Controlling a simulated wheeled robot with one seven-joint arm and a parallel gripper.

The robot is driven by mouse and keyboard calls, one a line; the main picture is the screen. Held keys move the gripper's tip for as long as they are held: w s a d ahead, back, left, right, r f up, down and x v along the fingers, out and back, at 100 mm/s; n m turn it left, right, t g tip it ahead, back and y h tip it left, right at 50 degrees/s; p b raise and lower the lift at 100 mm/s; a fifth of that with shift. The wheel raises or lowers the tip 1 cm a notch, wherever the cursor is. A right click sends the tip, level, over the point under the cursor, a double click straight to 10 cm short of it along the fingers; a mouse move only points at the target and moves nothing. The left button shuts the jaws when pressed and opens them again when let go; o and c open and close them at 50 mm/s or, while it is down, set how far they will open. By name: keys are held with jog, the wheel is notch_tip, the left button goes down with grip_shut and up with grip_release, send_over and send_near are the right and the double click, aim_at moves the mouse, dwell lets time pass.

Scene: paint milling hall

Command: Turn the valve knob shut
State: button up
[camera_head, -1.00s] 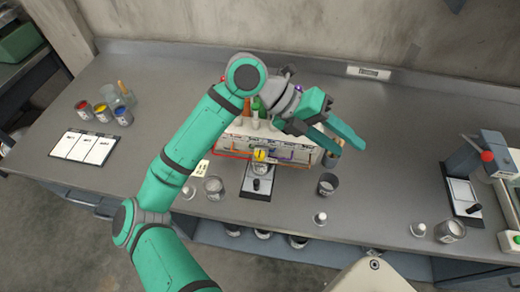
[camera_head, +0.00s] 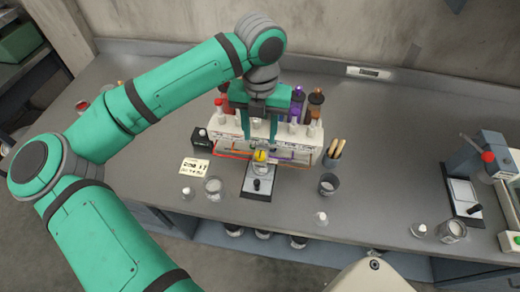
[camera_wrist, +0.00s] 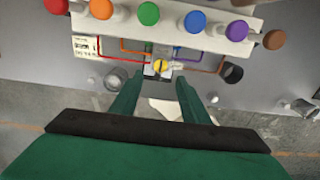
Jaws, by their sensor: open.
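The yellow valve knob (camera_head: 260,156) sits at the front middle of a white dispensing rack (camera_head: 226,146), above a small stand. Coloured lines run across the rack's front toward it. In the wrist view the knob (camera_wrist: 160,66) shows just beyond and between my fingertips. My gripper (camera_head: 259,134) is open, hanging over the rack and pointing down, behind and above the knob in the head view. In the wrist view my gripper (camera_wrist: 158,82) has its two fingers apart with nothing between them. The knob's exact angle is too small to tell.
Several bottles with coloured caps (camera_wrist: 149,13) stand along the rack. A small stand (camera_head: 257,183) is in front of the knob. A cup of sticks (camera_head: 333,153), a dark cup (camera_head: 328,184) and a glass jar (camera_head: 213,186) stand nearby. The bench's right middle is clear.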

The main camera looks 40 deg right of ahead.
aim_at(260, 155)
notch_tip(260, 155, down, 8)
jog(key=shift+f, duration=0.2)
jog(key=shift+c, duration=0.4)
grip_shut()
